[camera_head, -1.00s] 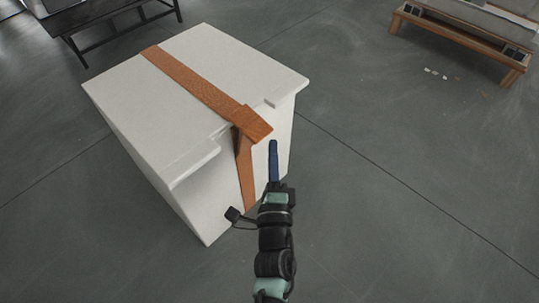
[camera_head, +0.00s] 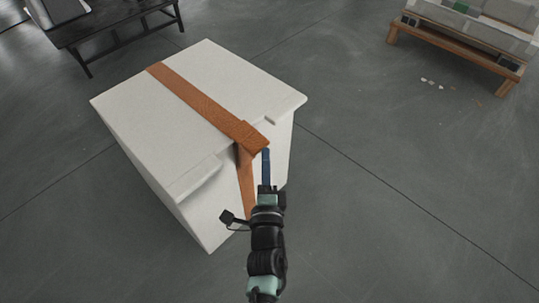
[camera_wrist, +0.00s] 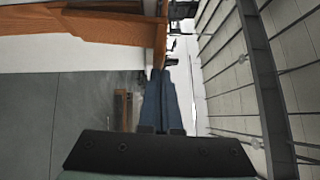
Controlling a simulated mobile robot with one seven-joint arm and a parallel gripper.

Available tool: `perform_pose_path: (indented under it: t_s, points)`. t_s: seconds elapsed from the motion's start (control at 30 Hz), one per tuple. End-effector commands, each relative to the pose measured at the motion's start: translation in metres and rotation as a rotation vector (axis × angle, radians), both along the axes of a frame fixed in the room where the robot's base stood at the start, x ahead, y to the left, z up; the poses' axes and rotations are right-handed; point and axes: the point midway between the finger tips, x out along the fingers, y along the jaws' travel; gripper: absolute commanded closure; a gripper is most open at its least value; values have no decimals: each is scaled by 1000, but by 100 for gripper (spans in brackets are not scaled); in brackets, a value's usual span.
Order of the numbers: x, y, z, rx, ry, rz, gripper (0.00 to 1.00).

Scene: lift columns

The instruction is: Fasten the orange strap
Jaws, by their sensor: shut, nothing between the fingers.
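The orange strap (camera_head: 205,102) runs across the top of a white box (camera_head: 220,65) and down its near face. A wider flap of the strap lies over the near top edge, with part of the strap standing off the face beneath it. My gripper (camera_head: 266,152) has blue fingers, shut and empty, pointing up beside the right side of the strap's flap. In the head view the fingertips overlap or nearly meet the flap's edge; I cannot tell if they touch. In the wrist view the orange strap (camera_wrist: 105,28) is just beyond my blue fingertips (camera_wrist: 158,74).
The white box has a raised lid edge with a step at its near left. A dark table (camera_head: 110,25) stands at the back left. A low wooden bench (camera_head: 455,50) stands at the back right, with small scraps on the floor nearby. The grey floor right of the box is clear.

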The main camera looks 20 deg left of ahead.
Motion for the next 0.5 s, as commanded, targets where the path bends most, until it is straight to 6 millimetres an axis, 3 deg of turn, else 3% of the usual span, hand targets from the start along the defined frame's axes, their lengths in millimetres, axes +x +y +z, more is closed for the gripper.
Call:
perform_pose_path:
  t_s: [0.1, 0.5]
  points:
    - [2, 6, 13, -40, 14, 2, 100]
    - [5, 16, 11, -122, 44, 3, 100]
